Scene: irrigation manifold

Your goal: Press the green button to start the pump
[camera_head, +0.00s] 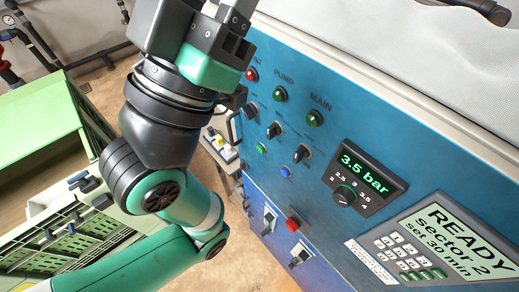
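The small green button (261,148) is on the blue control panel (330,90), left of a blue button (285,171) and below the selector knobs. A green lamp labelled PUMP (280,93) sits higher on the panel. My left arm comes in from the lower left and rises in front of the panel's left side. My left gripper (238,12) is at the top of the view, above and apart from the green button. Its fingers are foreshortened, so I cannot tell whether they are open. My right gripper is not in view.
Selector knobs (302,154), a red button (292,225), a gauge display (365,170) reading 3.5 bar and a keypad screen (455,240) reading READY crowd the panel. A green crate (75,245) stands at left. Pipes (30,35) run along the back wall.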

